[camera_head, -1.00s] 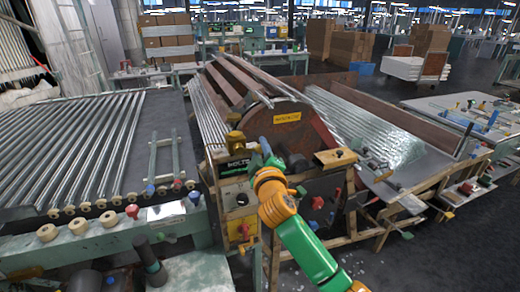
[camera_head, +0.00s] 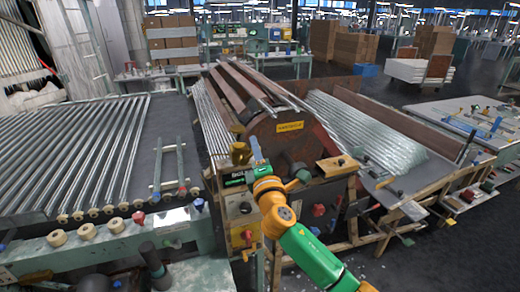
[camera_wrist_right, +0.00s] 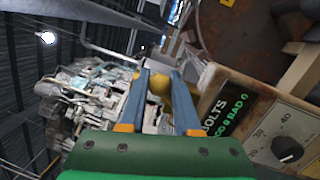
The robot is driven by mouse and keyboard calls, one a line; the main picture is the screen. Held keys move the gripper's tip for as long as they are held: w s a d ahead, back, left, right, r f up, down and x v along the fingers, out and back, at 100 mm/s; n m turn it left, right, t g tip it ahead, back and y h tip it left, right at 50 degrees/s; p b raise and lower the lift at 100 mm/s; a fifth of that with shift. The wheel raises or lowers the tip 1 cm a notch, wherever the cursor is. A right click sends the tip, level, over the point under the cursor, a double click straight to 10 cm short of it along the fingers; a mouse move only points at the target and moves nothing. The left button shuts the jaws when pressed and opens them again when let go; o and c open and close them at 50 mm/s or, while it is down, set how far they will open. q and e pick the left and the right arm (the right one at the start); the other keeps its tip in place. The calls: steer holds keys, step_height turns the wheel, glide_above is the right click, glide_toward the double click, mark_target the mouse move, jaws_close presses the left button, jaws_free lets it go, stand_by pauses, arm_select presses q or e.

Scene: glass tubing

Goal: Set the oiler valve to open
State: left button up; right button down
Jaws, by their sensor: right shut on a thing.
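The oiler, a brass-yellow fitting (camera_head: 240,153), stands on top of the control box at the left front of the rusty drum machine. My right gripper (camera_head: 252,142) reaches up beside it in the head view, over the box's dark display. In the right wrist view a round brass-yellow knob (camera_wrist_right: 159,84) sits between the tips of my right gripper (camera_wrist_right: 160,76). The gripper is shut on this knob. The lever position of the valve is too small to tell. My left gripper is not in view.
The control box has a dark display with green lettering (camera_wrist_right: 227,113) and a dial with a black knob (camera_wrist_right: 287,150), close to the right finger. The rusty drum (camera_head: 285,145) stands just behind. A rack of glass tubes (camera_head: 85,150) lies to the left.

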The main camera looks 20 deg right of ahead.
steer(key=n, duration=0.2)
steer(key=a+n+y+p, duration=0.1)
steer(key=n, duration=0.1)
steer(key=shift+a+r, duration=0.15)
steer(key=shift+a, duration=0.05)
steer(key=shift+a+n+y+p, duration=0.2)
steer(key=shift+a+n, duration=0.1)
steer(key=shift+n, duration=0.45)
steer(key=shift+a+n+y+p, duration=0.1)
steer(key=shift+a+n+y, duration=0.15)
steer(key=shift+n, duration=0.5)
steer(key=c, duration=0.9)
jaws_free()
steer(key=shift+s, duration=0.1)
steer(key=shift+a+r, duration=0.1)
steer(key=shift+a, duration=0.05)
